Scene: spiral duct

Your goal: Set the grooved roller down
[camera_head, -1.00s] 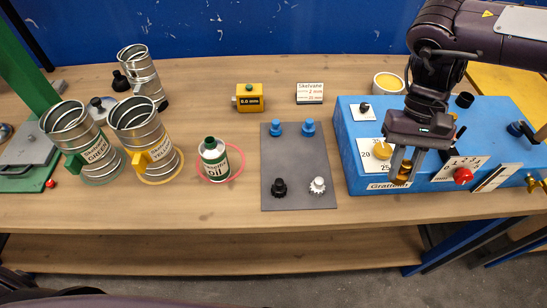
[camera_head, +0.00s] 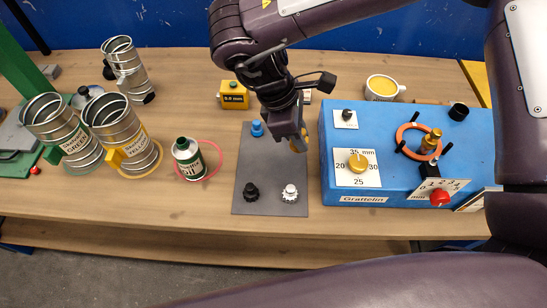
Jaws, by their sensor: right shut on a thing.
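My right gripper (camera_head: 298,144) hangs over the right edge of the grey mat (camera_head: 245,185), on the side near the blue machine. It is shut on a small brass-yellow piece, the grooved roller (camera_head: 296,147), mostly hidden by the gripper. I cannot tell whether the roller touches the mat. On the mat stand a blue piece (camera_head: 257,129) at the back left, a black toothed piece (camera_head: 251,192) and a white toothed piece (camera_head: 290,193) at the front. The back right of the mat is hidden behind my gripper. My left gripper is not in view.
The blue machine (camera_head: 350,199) with a yellow dial, red knob and orange ring (camera_head: 422,142) stands right of the mat. An oil can (camera_head: 188,160) and metal duct cans (camera_head: 122,135) stand to the left. A yellow gauge box (camera_head: 233,95) and a cup (camera_head: 382,87) are behind.

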